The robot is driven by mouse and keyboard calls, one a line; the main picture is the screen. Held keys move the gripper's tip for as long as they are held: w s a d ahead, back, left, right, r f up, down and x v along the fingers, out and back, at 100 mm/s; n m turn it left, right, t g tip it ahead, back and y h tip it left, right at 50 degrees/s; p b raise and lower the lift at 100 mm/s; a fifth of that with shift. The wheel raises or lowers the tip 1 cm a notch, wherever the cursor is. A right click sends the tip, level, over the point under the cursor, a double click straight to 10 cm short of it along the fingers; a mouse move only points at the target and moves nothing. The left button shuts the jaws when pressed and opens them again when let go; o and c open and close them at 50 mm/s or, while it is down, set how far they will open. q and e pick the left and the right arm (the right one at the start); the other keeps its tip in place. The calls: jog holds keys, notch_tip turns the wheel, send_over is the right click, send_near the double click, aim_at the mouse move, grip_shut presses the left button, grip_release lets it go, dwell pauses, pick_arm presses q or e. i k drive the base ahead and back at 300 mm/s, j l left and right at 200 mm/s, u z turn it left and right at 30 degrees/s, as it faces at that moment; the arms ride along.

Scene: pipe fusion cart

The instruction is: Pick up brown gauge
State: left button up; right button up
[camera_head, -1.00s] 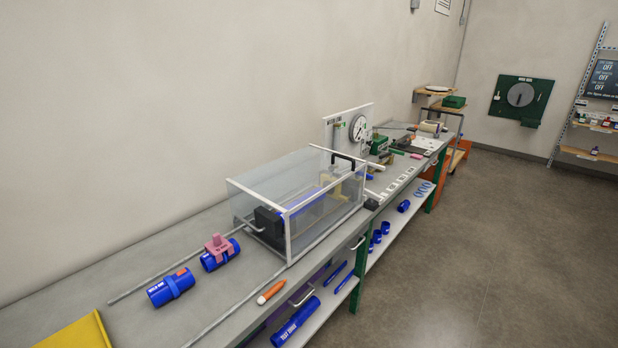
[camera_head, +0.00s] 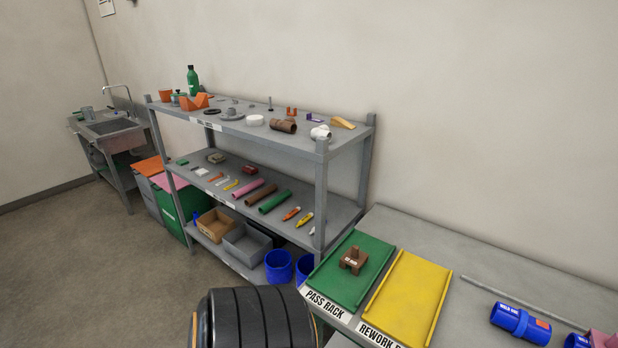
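The brown gauge (camera_head: 353,260), a small block-like piece with a raised top and a small label, sits on the green pass rack tray (camera_head: 330,285). The tray lies at the left end of the grey bench. Neither of my grippers is in view.
A yellow rework tray (camera_head: 408,300) lies beside the green one. Blue pipe pieces (camera_head: 520,323) and a grey rod (camera_head: 525,303) lie to the right. A grey shelf unit (camera_head: 270,140) with many parts stands left of the bench. A sink (camera_head: 108,127) is at the far left.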

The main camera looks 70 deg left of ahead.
aim_at(354, 257)
jog(key=u, duration=1.85)
jog(key=k+z, duration=0.1)
jog(key=z, duration=1.1)
jog(key=u, duration=1.2)
jog(key=z, duration=1.2)
jog(key=u, duration=0.9)
